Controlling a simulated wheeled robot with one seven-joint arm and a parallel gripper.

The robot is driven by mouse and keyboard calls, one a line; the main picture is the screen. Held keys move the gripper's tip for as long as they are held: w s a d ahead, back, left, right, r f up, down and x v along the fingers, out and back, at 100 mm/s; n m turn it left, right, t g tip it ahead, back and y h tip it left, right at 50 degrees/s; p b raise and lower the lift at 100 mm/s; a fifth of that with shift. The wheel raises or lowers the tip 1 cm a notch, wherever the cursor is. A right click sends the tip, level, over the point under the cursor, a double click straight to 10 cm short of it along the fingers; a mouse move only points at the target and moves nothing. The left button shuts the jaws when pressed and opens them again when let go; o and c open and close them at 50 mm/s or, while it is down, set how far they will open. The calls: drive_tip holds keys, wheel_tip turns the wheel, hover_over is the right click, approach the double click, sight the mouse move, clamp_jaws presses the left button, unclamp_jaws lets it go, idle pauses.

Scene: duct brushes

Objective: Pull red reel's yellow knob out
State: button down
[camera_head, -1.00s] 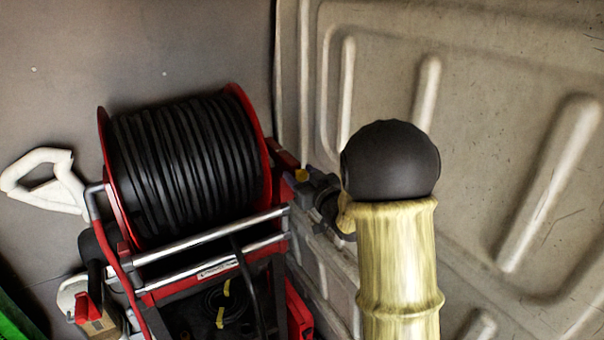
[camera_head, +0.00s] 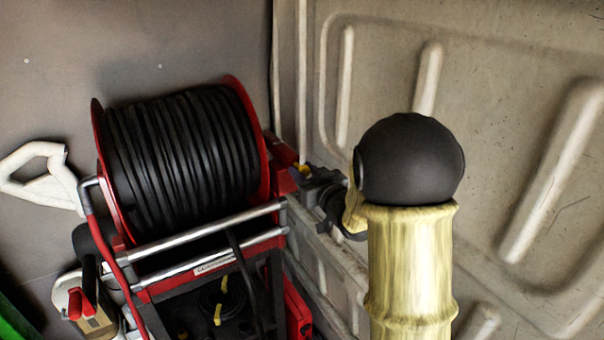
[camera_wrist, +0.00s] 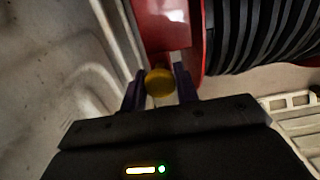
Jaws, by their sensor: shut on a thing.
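The red reel (camera_head: 257,125) stands at the left in the head view, wound with thick black hose (camera_head: 180,160). Its yellow knob (camera_wrist: 159,82) is round and sits at the reel's red side part (camera_wrist: 165,25) in the wrist view. My gripper (camera_wrist: 160,88) is shut on the knob, with one dark finger on each side of it. In the head view my gripper (camera_head: 303,176) is at the reel's right side, and only a small part of the yellow knob (camera_head: 302,169) shows. The finger contacts are partly hidden there.
A ribbed beige van wall (camera_head: 500,60) runs close along the right of my arm. Silver bars (camera_head: 210,232) cross the reel's front. A white handle (camera_head: 40,178) is at the far left. A pale slatted panel (camera_wrist: 295,120) shows at the right in the wrist view.

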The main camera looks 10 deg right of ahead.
drive_tip(key=shift+f, duration=0.15)
drive_tip(key=c, duration=1.5)
unclamp_jaws()
drive_tip(key=o, duration=0.4)
drive_tip(key=shift+s+d, duration=0.1)
drive_tip(key=shift+s, duration=0.15)
drive_tip(key=shift+w, duration=0.1)
drive_tip(key=b+v, duration=0.6)
drive_tip(key=v, duration=1.1)
drive_tip(key=shift+s+b, duration=0.25)
drive_tip(key=shift+b, duration=0.05)
drive_tip(key=shift+w, duration=0.1)
